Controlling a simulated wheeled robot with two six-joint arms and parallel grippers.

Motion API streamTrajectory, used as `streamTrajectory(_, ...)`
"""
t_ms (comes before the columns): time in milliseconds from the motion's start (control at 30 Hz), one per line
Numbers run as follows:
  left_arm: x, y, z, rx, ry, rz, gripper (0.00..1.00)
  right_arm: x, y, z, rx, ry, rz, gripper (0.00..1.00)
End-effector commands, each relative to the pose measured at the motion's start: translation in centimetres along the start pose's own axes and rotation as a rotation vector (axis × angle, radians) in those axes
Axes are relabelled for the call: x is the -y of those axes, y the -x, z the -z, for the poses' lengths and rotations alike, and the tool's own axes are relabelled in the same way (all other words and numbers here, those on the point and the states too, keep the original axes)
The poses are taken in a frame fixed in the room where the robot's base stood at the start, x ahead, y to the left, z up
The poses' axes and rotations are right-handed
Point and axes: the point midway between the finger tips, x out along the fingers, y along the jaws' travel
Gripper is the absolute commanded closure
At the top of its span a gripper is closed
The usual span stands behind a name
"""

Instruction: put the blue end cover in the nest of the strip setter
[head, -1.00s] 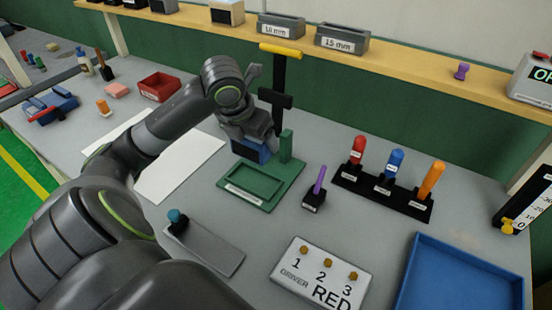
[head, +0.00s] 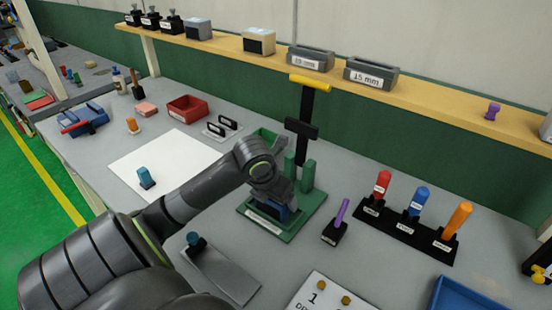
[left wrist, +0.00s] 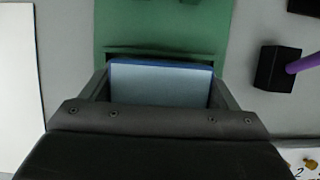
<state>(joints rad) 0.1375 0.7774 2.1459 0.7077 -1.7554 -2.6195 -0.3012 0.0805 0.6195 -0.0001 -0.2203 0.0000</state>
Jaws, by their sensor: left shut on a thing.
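The green strip setter (head: 306,218) stands on the bench, with uprights and a black press post with a yellow handle (head: 310,82) behind its base. My left gripper (head: 274,208) is over the front part of the setter, where the nest is, and hides most of it. It is shut on the blue end cover (head: 289,211). In the left wrist view the cover's pale blue face (left wrist: 160,86) shows between the two fingers, and the setter's green base (left wrist: 165,25) lies beyond. I cannot tell whether the cover touches the nest. My right gripper is not in view.
A black block with a purple pin (head: 336,230) stands right of the setter. Further right is a black rack with red, blue and orange handles (head: 405,226). A white sheet (head: 165,155) lies left, with a teal-topped piece on it. A grey plate (head: 222,275) is in front.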

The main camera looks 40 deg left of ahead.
Motion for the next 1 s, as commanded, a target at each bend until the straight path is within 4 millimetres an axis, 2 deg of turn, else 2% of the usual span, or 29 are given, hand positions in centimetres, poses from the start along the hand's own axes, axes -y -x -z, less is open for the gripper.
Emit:
streamTrajectory(100, 0.0, -0.4, 0.1, 0.001, 0.0, 0.0, 0.44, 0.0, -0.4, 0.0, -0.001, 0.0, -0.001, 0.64)
streamTrajectory(133, 0.0, -0.4, 0.1, 0.0, 0.0, 0.0, 0.17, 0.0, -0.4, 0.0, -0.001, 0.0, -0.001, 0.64)
streamTrajectory(267, 0.0, -0.3, 0.1, 0.0, 0.0, 0.0, 0.0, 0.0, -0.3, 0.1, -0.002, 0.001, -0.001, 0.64)
streamTrajectory(500, 0.0, -0.2, 0.1, 0.0, 0.0, 0.0, 0.0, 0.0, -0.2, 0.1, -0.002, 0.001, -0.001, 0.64)
streamTrajectory(633, -0.1, 0.6, -0.1, 0.002, -0.002, -0.002, 0.0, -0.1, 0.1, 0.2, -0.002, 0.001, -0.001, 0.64)
streamTrajectory(1000, -0.1, 7.0, -0.2, 0.004, -0.004, -0.005, 0.0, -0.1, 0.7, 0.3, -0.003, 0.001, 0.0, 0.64)
